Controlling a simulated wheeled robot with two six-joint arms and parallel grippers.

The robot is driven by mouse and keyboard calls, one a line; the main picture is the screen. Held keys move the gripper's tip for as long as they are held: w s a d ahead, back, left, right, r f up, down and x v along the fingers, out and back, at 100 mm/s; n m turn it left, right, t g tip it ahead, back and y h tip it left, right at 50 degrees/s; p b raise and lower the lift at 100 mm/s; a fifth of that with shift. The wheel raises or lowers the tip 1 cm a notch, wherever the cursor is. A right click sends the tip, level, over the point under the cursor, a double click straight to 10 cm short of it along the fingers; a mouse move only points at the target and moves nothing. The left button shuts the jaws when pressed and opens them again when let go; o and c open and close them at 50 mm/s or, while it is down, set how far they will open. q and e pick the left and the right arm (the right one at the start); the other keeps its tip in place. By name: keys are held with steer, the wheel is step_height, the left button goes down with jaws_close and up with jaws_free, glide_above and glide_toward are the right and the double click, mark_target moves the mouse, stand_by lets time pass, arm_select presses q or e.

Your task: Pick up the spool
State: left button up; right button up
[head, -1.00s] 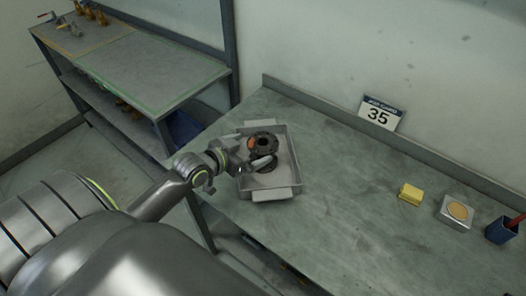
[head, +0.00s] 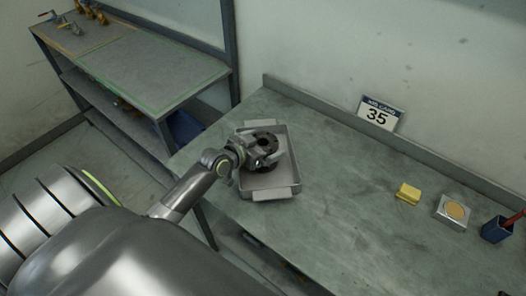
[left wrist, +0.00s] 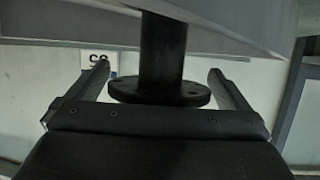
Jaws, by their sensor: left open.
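The spool (head: 266,139) is a dark flanged piece standing in a grey metal tray (head: 285,180) on the workbench. My left gripper (head: 264,157) is at the spool, over the tray, and partly covers it. In the left wrist view, the spool's dark neck (left wrist: 162,48) and a round flange with bolt holes show between the two fingers of my left gripper (left wrist: 159,70). The fingers are open, one on each side, with visible gaps to the flange. My right gripper is not in view.
A yellow block (head: 408,193), a silver box with a tan disc (head: 453,211) and a blue cup (head: 497,230) stand at the bench's right. A "35" sign (head: 379,114) stands by the wall. The middle of the bench (head: 340,190) is clear.

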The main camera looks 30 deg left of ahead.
arm_select(q)
steer(key=c, duration=1.7)
steer(key=shift+w+r, duration=0.1)
steer(key=shift+r, duration=0.1)
steer(key=shift+c, duration=0.2)
